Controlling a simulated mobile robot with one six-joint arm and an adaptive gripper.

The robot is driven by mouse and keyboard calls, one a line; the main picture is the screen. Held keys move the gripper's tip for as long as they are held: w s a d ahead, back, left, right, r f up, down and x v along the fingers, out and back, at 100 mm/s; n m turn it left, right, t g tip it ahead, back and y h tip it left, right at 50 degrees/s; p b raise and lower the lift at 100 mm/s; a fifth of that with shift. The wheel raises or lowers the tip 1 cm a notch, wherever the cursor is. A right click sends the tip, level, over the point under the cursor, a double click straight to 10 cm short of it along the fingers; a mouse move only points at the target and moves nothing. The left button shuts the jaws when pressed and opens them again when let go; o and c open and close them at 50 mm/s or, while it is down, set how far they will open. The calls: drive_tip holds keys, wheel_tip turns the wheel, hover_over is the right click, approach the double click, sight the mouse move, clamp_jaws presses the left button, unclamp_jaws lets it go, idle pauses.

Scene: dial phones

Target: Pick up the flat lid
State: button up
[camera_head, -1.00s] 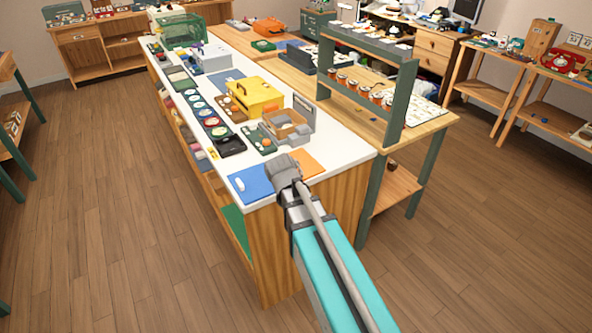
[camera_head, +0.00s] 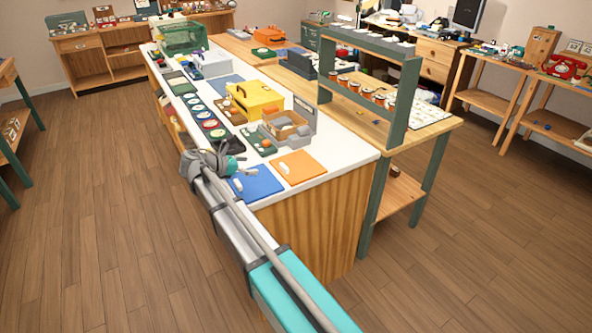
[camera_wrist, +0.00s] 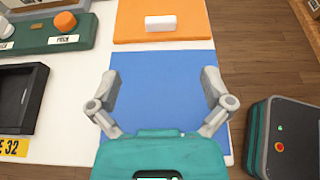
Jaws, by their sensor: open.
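A blue flat panel (camera_head: 262,182) lies on the near end of the white counter, and an orange flat panel (camera_head: 300,167) lies beside it. Each shows a small white piece on it in the head view. I cannot tell whether either is the flat lid. My gripper (camera_head: 248,171) is over the counter's near end, by the blue panel. In the wrist view my gripper (camera_wrist: 158,85) is open and empty, its fingers apart over the blue panel (camera_wrist: 160,70). The orange panel (camera_wrist: 135,30) with its white block (camera_wrist: 160,23) lies beyond. My gripper's body hides the blue panel's near part.
A black tray (camera_wrist: 22,98) and a green board (camera_wrist: 50,40) with knobs lie left of the blue panel in the wrist view. A yellow case (camera_head: 258,98) and an open box (camera_head: 287,127) stand farther along the white counter (camera_head: 330,152).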

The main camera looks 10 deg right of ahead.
drive_tip(key=shift+d, duration=0.1)
drive_tip(key=b, duration=0.3)
approach(285, 165)
drive_tip(key=shift+x, duration=2.35)
drive_tip(key=shift+d+f, duration=0.1)
drive_tip(key=shift+f, duration=0.05)
drive_tip(key=shift+b+x, duration=1.2)
drive_tip(key=shift+x, duration=1.25)
drive_tip(key=c, duration=1.1)
